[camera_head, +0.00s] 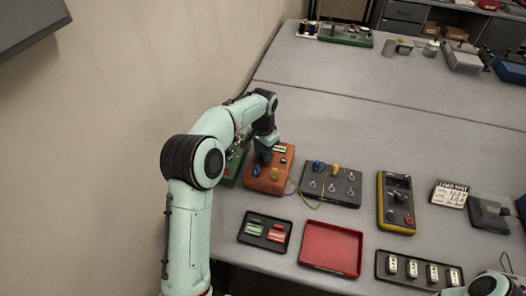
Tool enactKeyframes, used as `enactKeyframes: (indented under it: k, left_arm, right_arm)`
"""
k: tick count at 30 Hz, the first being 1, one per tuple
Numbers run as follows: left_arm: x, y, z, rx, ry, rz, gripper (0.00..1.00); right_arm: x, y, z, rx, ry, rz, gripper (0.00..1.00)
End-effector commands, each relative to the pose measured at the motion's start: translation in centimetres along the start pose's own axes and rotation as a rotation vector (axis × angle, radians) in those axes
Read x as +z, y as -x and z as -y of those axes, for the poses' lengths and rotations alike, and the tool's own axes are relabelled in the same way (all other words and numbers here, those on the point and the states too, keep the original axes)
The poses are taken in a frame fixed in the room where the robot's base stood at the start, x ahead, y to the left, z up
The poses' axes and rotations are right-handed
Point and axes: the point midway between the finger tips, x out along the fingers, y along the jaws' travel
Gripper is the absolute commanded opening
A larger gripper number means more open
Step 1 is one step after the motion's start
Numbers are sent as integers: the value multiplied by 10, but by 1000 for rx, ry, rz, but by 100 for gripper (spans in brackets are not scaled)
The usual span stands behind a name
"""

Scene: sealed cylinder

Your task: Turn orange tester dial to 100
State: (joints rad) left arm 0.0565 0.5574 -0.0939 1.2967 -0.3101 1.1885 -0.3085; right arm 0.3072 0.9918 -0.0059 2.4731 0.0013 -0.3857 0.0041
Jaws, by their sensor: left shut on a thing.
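The orange tester (283,178) lies on the grey table at the middle of the view. It has a small light display near its top edge and a yellow knob and a blue knob on its lower part. My left gripper (263,158) reaches down over the tester's upper left part and is shut on its dial. The gripper hides the dial, so its pointer cannot be read. The numbers on the display are too small to read. My right gripper is out of view; only part of my right arm shows at the bottom right corner.
A grey box with knobs (344,190) and a yellow-edged meter (396,217) stand to the right. A red tray (331,264), a black tray (241,236) and a tray of white blocks (462,284) lie in front. A green board (226,180) is left.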

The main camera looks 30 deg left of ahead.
Motion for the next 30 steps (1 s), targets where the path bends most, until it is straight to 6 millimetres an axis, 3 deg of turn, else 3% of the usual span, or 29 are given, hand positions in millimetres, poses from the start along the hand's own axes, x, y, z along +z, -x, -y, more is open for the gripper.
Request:
enactKeyframes:
  k: [14,15,17,26,30]
  left_arm:
    - [0,0,0,0,-18,-1,0]
    - [0,0,0,0,-18,-1,32]
    - [0,0,0,0,-17,-1,52]
    - [0,1,0,0,-16,-1,55]
    - [0,10,0,-1,-16,-2,55]
  right_arm:
    - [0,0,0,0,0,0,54]
    - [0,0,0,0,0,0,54]
    - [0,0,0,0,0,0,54]
    - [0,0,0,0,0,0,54]
    - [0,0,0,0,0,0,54]
